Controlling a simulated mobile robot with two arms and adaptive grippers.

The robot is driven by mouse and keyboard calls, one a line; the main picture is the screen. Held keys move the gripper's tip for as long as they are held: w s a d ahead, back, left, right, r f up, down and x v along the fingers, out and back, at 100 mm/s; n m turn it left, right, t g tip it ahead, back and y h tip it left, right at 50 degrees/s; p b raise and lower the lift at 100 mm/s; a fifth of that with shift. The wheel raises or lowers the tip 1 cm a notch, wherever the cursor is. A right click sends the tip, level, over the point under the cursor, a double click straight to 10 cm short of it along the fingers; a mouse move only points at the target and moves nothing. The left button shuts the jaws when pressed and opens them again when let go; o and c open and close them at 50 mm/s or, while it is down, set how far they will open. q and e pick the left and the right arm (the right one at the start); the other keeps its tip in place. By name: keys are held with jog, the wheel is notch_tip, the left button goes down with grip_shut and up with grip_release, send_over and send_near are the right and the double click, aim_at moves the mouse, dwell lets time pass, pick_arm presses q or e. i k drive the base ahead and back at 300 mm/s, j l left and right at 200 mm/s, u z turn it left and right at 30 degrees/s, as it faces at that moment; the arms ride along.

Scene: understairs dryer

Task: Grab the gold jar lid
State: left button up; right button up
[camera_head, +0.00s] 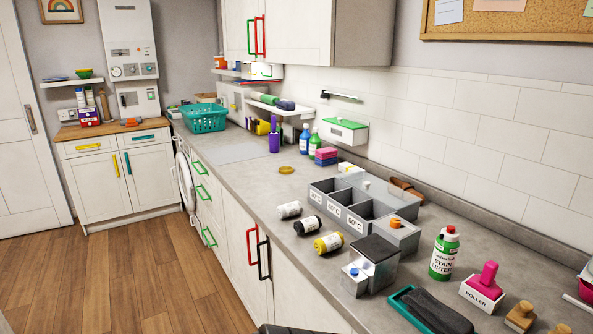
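A small round gold lid (286,169) lies flat on the grey worktop, left of the grey divided sorting box and near the middle of the picture. Nothing covers it. I take it to be the gold jar lid.
The worktop (250,182) is bare around the lid. The divided box (338,206) is to the right. Purple (274,138) and blue (304,139) bottles stand behind the lid. Wooden floor is clear at left.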

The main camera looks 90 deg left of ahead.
aim_at(287, 169)
jog(key=u, duration=2.85)
jog(key=i+j, duration=0.2)
jog(key=j, duration=0.2)
jog(key=i+j, duration=0.2)
jog(key=j, duration=0.15)
jog(key=i+j+z, duration=0.1)
jog(key=j, duration=0.3)
jog(key=i+j, duration=0.25)
jog(key=j, duration=0.15)
jog(key=i+j, duration=0.2)
jog(key=j, duration=0.2)
jog(key=l+z, duration=0.05)
